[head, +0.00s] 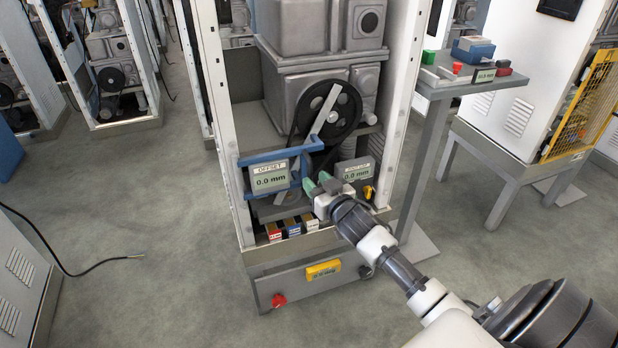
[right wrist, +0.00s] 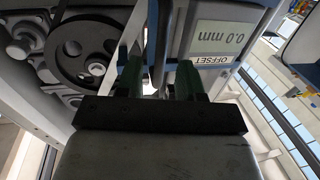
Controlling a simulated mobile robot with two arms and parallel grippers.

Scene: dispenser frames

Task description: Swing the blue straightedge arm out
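The blue straightedge arm (head: 282,153) runs across the front of the dispenser frame, level with the lower edge of the black pulley (head: 330,110). A pale flat bar (head: 326,108) slants across the pulley. A display marked OFFSET (head: 270,178) reads 0.0 mm below the blue arm; it shows upside down in the right wrist view (right wrist: 212,40). My right gripper (head: 318,185) has green fingertips, spread apart, just right of the OFFSET display and below the blue arm's right end. In the right wrist view its fingers (right wrist: 158,78) stand apart; contact is unclear. My left gripper is out of view.
A second display (head: 355,172) stands right of my gripper. Small coloured boxes (head: 292,228) sit on the shelf below. White uprights (head: 217,110) flank the frame. A side table (head: 470,80) stands at right. A cable (head: 90,268) lies on the floor at left.

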